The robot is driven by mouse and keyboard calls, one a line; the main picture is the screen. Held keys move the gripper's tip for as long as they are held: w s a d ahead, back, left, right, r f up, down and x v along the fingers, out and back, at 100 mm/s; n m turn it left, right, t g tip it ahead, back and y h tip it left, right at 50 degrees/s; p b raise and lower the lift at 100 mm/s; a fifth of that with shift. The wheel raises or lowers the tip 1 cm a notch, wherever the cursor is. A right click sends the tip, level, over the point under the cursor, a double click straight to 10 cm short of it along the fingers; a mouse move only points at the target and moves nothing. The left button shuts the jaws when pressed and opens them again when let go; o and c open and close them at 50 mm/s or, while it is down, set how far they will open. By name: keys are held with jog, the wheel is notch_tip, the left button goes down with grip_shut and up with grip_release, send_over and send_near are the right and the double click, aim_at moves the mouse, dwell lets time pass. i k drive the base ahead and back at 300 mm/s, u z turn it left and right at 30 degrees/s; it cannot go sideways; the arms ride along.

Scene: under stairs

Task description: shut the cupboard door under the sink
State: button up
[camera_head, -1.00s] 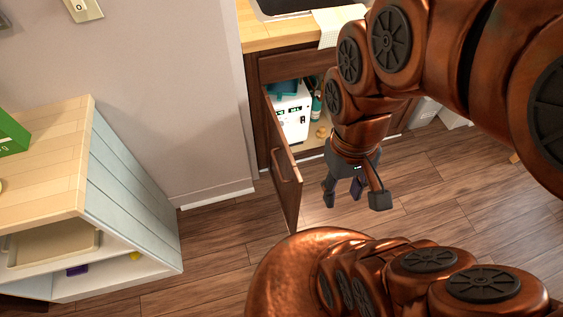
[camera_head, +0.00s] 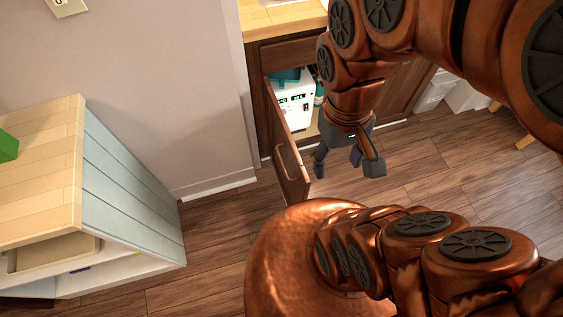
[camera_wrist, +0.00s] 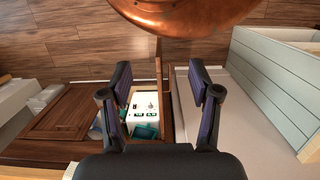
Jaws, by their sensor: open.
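The cupboard door (camera_head: 285,150) under the sink is dark wood with a bar handle (camera_head: 288,163), and it stands open, swung out into the room. In the wrist view the door (camera_wrist: 159,62) shows nearly edge-on, between my two fingers in the picture. My gripper (camera_head: 338,164) is open and empty, pointing down just right of the door, on the side of the cupboard opening. I cannot tell whether it touches the door. Inside the cupboard (camera_head: 258,118) stands a white box-shaped device (camera_head: 295,106) with a teal item (camera_head: 286,76) at its top. My arm hides part of the opening.
A pale shelf unit (camera_head: 125,190) with a wooden top stands at the left. A grey wall (camera_head: 160,100) lies between it and the cupboard. White bins (camera_head: 466,97) stand at the right. The wooden floor (camera_head: 440,180) right of the door is clear.

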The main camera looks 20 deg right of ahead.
aim_at(294, 181)
jog(key=u, duration=0.5)
jog(key=k, duration=0.65)
jog(key=u, duration=0.95)
jog(key=k, duration=0.65)
jog(key=u, duration=0.1)
jog(key=i, duration=0.95)
jog(key=u, duration=0.15)
